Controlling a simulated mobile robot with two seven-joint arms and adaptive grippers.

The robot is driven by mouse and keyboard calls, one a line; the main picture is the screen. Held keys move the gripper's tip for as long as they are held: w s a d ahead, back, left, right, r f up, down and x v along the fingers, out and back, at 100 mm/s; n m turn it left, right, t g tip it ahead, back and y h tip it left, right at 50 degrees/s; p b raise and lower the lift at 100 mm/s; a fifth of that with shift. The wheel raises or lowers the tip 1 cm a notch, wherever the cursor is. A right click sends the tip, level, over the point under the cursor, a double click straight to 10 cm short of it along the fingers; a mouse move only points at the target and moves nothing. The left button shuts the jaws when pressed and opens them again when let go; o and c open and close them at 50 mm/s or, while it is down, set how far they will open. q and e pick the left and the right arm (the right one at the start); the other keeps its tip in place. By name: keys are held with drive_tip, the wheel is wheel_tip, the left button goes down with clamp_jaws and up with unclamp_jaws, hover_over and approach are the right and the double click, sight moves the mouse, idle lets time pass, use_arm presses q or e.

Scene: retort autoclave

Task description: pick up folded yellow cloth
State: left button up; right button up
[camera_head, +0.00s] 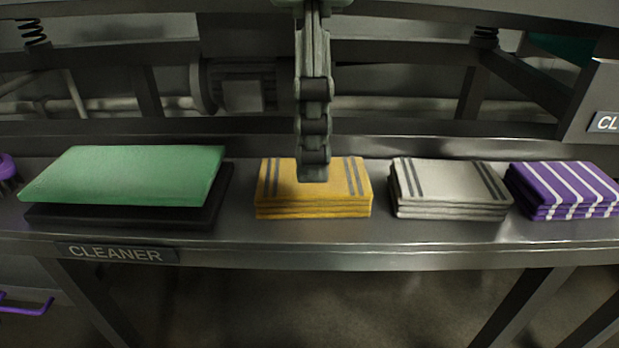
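The folded yellow cloth (330,197) lies flat on the metal shelf, in the middle of the head view. It is stacked in layers and has grey stripes near both ends. One of my grippers (313,178) comes straight down from the top edge, seen edge-on as a single dark column of jointed links. Its tip overlaps the cloth's top in the picture; I cannot tell whether it touches. Its opening is hidden by this angle. The arm is out of frame, so I cannot tell which arm it is. No second gripper can be made out.
A green pad (130,175) on a black tray (115,216) lies to the left, above a CLEANER label. A folded grey cloth (450,183) and a purple striped cloth (565,190) lie to the right. Metal beams and pipes stand behind the shelf (300,240).

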sight(312, 186)
wheel_tip(312, 186, down, 5)
drive_tip(key=shift+s+d+r, duration=0.1)
drive_tip(key=shift+d, duration=0.05)
drive_tip(key=c, duration=1.1)
